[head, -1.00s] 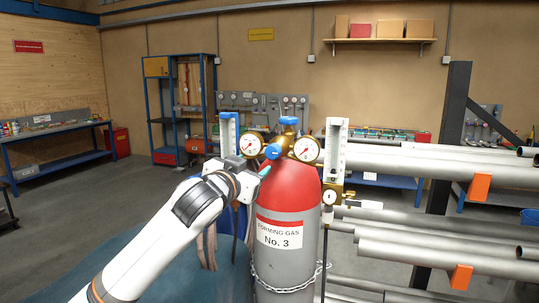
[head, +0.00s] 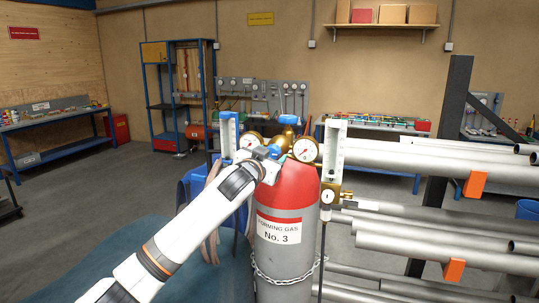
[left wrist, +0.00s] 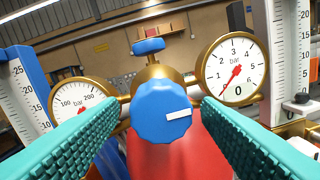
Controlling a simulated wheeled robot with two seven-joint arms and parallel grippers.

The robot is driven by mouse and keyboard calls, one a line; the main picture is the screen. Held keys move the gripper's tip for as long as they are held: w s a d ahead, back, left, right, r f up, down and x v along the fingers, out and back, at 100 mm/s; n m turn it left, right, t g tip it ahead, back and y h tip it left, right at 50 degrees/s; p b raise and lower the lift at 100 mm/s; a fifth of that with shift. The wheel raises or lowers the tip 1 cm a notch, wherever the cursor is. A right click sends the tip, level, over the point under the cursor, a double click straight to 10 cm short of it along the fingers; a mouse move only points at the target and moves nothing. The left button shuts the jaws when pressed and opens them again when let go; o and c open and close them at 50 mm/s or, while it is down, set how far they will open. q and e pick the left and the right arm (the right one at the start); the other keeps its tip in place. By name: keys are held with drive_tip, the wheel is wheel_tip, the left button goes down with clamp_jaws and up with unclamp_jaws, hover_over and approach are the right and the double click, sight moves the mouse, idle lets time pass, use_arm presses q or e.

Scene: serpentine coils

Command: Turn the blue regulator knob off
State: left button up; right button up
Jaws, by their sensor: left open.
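The blue regulator knob (left wrist: 164,112), with a white mark pointing right, sits at the front of the brass regulator in the left wrist view. My left gripper (left wrist: 163,104) is open, its teal ribbed fingers on either side of the knob. I cannot tell whether they touch it. In the head view my left gripper (head: 274,160) is in front of the regulator and hides most of the knob. The regulator tops a red and grey cylinder (head: 287,215) labelled Forming Gas No. 3. My right gripper is not in view.
A smaller blue handle (left wrist: 148,46) stands above the knob. A left gauge (left wrist: 79,100) and a right gauge (left wrist: 236,68) flank it, with flow tubes (head: 334,150) outside them. A chain (head: 285,287) rings the cylinder. Grey pipes (head: 430,215) fill the right.

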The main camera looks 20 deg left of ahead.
use_arm(q)
drive_tip(key=c, duration=1)
